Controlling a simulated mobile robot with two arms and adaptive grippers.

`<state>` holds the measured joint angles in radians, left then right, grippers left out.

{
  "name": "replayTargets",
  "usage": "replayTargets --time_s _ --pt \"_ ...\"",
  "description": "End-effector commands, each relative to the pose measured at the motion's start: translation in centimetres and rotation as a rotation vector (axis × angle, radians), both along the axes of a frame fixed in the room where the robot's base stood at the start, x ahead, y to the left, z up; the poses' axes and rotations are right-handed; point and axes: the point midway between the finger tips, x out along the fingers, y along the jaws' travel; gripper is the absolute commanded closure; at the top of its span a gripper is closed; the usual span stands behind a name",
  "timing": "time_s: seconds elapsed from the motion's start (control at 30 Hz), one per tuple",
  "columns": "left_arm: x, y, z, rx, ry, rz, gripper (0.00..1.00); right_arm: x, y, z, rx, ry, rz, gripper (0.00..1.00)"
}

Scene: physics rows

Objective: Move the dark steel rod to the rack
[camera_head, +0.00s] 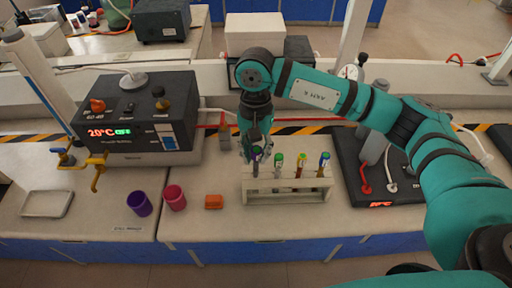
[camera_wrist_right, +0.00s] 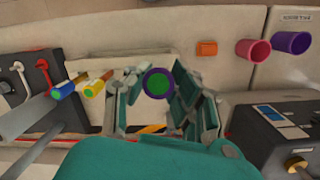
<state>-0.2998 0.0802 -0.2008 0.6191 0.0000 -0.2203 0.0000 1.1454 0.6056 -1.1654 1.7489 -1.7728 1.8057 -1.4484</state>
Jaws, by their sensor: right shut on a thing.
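The white rack (camera_head: 290,198) stands on the bench in the middle of the head view, with several coloured-top tubes upright in it. My right gripper (camera_head: 254,150) points down over its left end, shut on a slim upright piece (camera_head: 256,154). My left gripper is out of view.
An orange block (camera_head: 214,201), a pink cup (camera_head: 174,197) and a purple cup (camera_head: 140,203) stand left of the rack. A black heater box (camera_head: 135,115) is behind them. A dark device (camera_head: 385,185) stands close on the right. The bench front is clear.

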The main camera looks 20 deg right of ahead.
Motion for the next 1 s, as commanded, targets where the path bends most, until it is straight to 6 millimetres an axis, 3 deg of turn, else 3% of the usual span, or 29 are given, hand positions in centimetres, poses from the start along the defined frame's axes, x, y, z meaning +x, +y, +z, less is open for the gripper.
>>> replayTargets --time_s 1.0 --pt "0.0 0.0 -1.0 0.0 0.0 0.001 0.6 -0.3 0.1 -0.1 0.032 0.124 0.004 1.0"
